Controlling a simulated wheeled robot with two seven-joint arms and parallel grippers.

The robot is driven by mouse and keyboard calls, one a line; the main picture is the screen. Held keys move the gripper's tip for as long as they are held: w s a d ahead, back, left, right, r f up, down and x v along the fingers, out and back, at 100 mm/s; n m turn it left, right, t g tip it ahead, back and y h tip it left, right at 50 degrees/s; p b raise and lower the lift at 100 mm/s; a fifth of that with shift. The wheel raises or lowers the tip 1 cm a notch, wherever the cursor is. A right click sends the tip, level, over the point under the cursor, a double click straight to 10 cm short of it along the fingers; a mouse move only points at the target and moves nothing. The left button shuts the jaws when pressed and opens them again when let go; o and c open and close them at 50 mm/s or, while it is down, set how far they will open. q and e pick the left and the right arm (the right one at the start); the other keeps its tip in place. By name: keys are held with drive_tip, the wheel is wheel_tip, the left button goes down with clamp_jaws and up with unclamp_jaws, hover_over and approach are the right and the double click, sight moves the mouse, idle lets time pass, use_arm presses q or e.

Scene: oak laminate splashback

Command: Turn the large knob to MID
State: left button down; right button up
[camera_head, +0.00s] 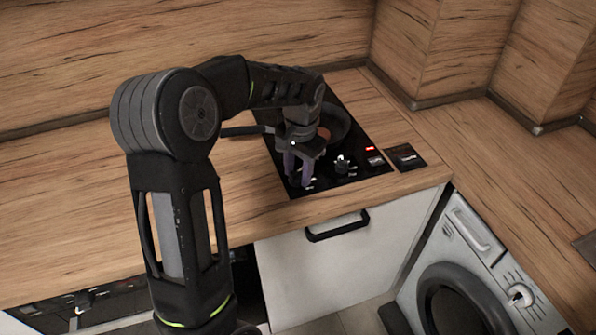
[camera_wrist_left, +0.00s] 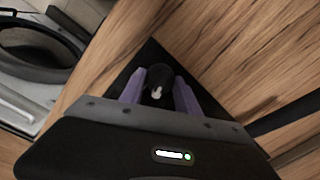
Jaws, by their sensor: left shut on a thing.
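The black hob (camera_head: 372,174) is set in the wooden worktop, with its controls along the front edge. My left gripper (camera_head: 297,180) reaches down to the hob's left front corner, its purple fingers on either side of a black knob. In the left wrist view, this knob (camera_wrist_left: 157,78) with a pale pointer shows between the fingertips of my left gripper (camera_wrist_left: 160,90), which is shut on it. Another knob (camera_head: 343,165) with white marks stands free to the right. The dial lettering is too small to read. My right gripper is not in view.
A dark pan (camera_head: 337,118) sits on the hob behind my gripper, its handle pointing left. A red display (camera_head: 370,149) and a small black panel (camera_head: 406,157) lie to the right. A washing machine (camera_head: 475,270) stands at the lower right. The worktop left of the hob is clear.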

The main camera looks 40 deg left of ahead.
sight(298, 173)
use_arm(q)
drive_tip(key=m, duration=0.5)
drive_tip(key=shift+m, duration=0.4)
drive_tip(key=c, duration=0.9)
unclamp_jaws()
drive_tip(key=r, duration=0.8)
drive_tip(key=shift+s+d+b, duration=0.1)
drive_tip(key=shift+d+b, duration=0.1)
drive_tip(key=shift+b, duration=0.2)
drive_tip(key=shift+f, duration=0.1)
